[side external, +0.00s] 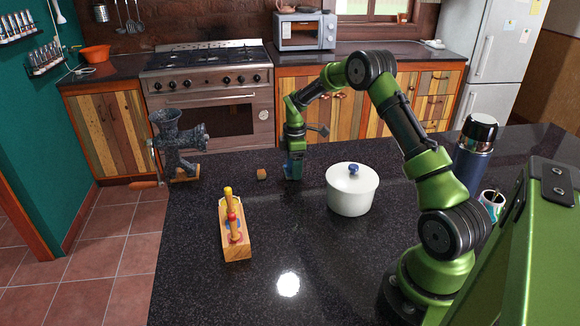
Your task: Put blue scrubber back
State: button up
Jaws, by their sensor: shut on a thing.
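My gripper (293,172) points down over the dark speckled counter, between a small brown block and a white pot. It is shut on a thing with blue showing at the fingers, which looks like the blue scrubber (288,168). Most of that thing is hidden by the fingers, and its exact shape is too small to tell. Whether its lower end touches the counter I cannot tell. A wooden holder (239,250) stands nearer the camera, to the left of my gripper. Yellow and red handled pieces (232,217) stand in it, with a little blue low down.
The white lidded pot (352,196) with a blue knob stands right of my gripper. The brown block (262,174) lies just left. A dark grinder (178,150) stands at the far left edge. A flask (475,150) and a cup (491,203) stand at right. The front counter is clear.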

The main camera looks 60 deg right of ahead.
jog(key=o, duration=1)
notch_tip(320, 180, up, 12)
jog(key=s+a+r+m+t, duration=0.1)
jog(key=s+a+r+m, duration=0.1)
jog(key=a+r, duration=0.5)
jog(key=s+a+r+m+t, duration=0.35)
jog(key=s+a+r, duration=0.25)
jog(key=a, duration=0.4)
jog(key=s+a+m+t+y, duration=0.1)
jog(key=s+a+m, duration=0.2)
jog(key=s+a, duration=0.2)
jog(key=s+a+f+m+t+y, duration=0.1)
jog(key=s+a+m, duration=0.3)
jog(key=s, duration=0.5)
jog(key=shift+s+a+t, duration=0.3)
jog(key=shift+a+t, duration=0.05)
jog(key=shift+a, duration=0.05)
